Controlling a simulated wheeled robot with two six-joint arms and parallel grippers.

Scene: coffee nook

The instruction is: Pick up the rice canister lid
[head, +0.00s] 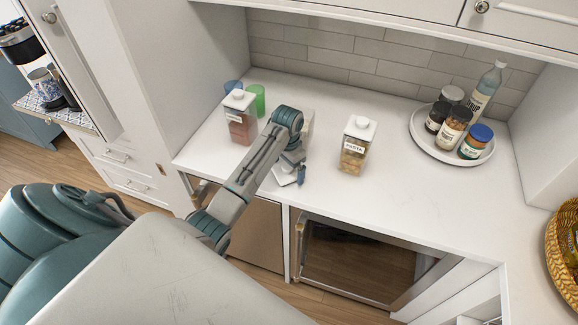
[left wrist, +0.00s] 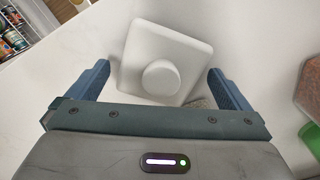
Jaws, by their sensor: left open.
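A square white lid with a round knob (left wrist: 165,65) lies between the two blue fingers of my left gripper (left wrist: 158,82) in the left wrist view. The fingers are open, one on each side, with visible gaps to the lid. In the head view my left gripper (head: 287,175) points down near the counter top, and the white lid (head: 282,180) shows only partly beside its fingers. A pale container (head: 308,121) stands behind my left wrist, mostly hidden, so I cannot read its label. My right gripper is not in view.
A lidded canister with reddish contents (head: 241,122) stands left of my arm, by a green cup (head: 257,100) and a blue cup (head: 232,87). A pasta canister (head: 354,152) stands to the right. A round tray (head: 484,158) holds jars and a bottle. Counter between is clear.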

